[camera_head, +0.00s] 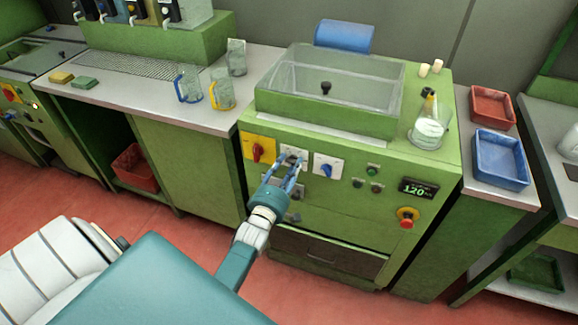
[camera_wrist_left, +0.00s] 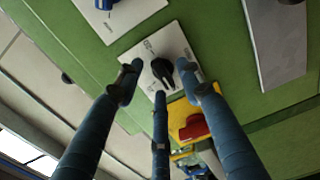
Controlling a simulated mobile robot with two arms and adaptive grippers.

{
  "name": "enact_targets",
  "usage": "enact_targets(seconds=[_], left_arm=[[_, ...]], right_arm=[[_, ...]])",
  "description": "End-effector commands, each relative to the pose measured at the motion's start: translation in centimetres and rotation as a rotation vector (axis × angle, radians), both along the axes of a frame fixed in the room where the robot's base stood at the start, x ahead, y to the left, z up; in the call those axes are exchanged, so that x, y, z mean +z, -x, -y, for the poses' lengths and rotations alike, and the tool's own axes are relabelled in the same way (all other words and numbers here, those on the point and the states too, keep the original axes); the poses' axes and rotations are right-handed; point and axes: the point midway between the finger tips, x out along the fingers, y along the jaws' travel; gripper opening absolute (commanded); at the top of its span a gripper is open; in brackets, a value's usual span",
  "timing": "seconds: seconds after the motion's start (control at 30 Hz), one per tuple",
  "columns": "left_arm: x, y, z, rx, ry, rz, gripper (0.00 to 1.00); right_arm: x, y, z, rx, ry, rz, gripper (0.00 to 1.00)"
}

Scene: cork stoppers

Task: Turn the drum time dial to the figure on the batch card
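The green machine's front panel has a white plate with a black dial (camera_wrist_left: 163,72). In the head view the plate (camera_head: 293,154) is partly covered by my left gripper (camera_head: 290,172). In the left wrist view the gripper's three fingers (camera_wrist_left: 162,84) are spread, with the black dial in front of and between their tips. I see no finger clearly touching it. A blue knob (camera_head: 328,168) on another white plate is to the right. I cannot make out a batch card. My right gripper is out of view.
A red switch on a yellow plate (camera_head: 257,149) sits left of the dial. To the right are small buttons (camera_head: 372,170), a display reading 120 (camera_head: 417,189) and a red stop button (camera_head: 407,215). A flask (camera_head: 428,130) stands on the machine's top. Mugs (camera_head: 188,85) stand on the left counter.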

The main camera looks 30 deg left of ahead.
Motion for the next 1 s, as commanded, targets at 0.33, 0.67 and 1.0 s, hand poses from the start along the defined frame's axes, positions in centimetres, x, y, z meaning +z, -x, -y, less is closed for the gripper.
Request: enact_targets(seconds=[0.33, 0.67, 1.0], left_arm=[[-0.01, 0.03, 0.01, 0.000, 0.000, 0.000, 0.00], [0.00, 0.03, 0.03, 0.000, -0.044, -0.012, 0.00], [-0.05, 0.01, 0.12, 0.000, -0.272, -0.067, 0.00]], right_arm=[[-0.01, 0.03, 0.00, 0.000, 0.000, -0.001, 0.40], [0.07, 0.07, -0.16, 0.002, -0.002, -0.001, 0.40], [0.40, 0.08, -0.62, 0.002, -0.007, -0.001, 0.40]])
